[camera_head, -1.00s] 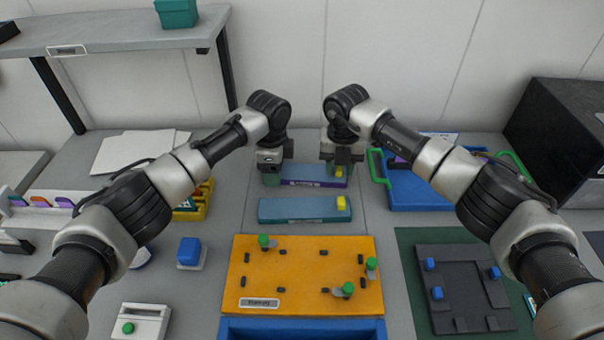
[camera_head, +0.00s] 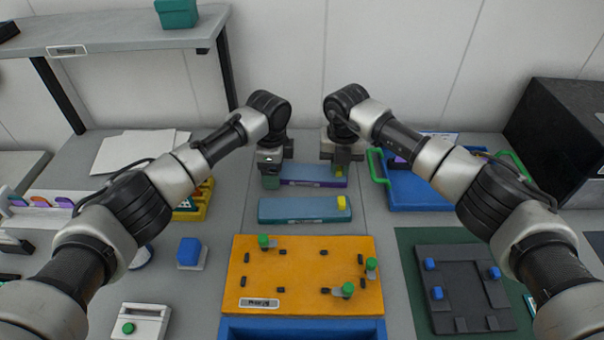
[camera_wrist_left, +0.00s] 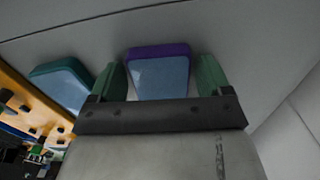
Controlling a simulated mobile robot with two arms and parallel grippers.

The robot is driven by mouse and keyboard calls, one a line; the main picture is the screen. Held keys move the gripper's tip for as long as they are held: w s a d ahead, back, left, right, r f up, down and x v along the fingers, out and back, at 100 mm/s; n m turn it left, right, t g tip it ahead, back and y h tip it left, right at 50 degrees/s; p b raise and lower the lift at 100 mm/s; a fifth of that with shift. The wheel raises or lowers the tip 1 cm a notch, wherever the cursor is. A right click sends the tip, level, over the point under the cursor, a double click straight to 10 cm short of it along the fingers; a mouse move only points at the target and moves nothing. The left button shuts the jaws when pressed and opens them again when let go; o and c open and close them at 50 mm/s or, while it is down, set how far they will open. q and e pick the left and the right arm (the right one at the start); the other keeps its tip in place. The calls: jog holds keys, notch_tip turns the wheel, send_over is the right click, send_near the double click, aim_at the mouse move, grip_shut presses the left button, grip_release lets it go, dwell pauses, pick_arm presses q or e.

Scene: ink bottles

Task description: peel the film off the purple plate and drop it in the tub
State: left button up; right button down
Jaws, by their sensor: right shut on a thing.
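The purple plate (camera_head: 313,183) lies at the back centre of the bench with a pale blue film (camera_head: 305,172) on top. Its film-covered end also shows in the left wrist view (camera_wrist_left: 160,75). A yellow tab (camera_head: 339,171) sits at its right end. My right gripper (camera_head: 340,170) is over that end, shut on the tab; its fingertips are partly hidden. My left gripper (camera_wrist_left: 160,78) is open, its green fingers on either side of the plate's left end. A blue tub with green handles (camera_head: 420,200) stands to the right, partly hidden by my right arm.
A teal plate (camera_head: 290,210) with a yellow tab (camera_head: 342,202) lies just in front. An orange board (camera_head: 300,265) with green-knobbed clamps is nearer. A dark fixture (camera_head: 465,290) is at front right, a black box (camera_head: 560,125) at back right. A grey shelf (camera_head: 120,35) overhangs the left.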

aim_at(254, 174)
pick_arm(q)
jog(key=shift+o, duration=1)
pick_arm(e)
jog(key=shift+r, duration=0.1)
pick_arm(q)
jog(key=shift+a+r+p, duration=0.15)
jog(key=shift+a+p, duration=0.3)
jog(key=shift+a, duration=0.15)
jog(key=shift+a+r+p, duration=0.15)
jog(key=shift+a+p, duration=0.3)
jog(key=shift+a, duration=0.15)
pick_arm(e)
jog(key=shift+r, duration=0.8)
pick_arm(q)
jog(key=shift+w+a+r+p, duration=0.1)
jog(key=shift+a+p, duration=0.25)
jog(key=shift+a, duration=0.3)
jog(key=shift+w+a+r+p, duration=0.1)
jog(key=shift+a+p, duration=0.25)
jog(key=shift+a, duration=0.3)
pick_arm(e)
jog(key=shift+r, duration=0.75)
pick_arm(q)
jog(key=shift+r, duration=0.1)
pick_arm(e)
jog(key=shift+r, duration=0.1)
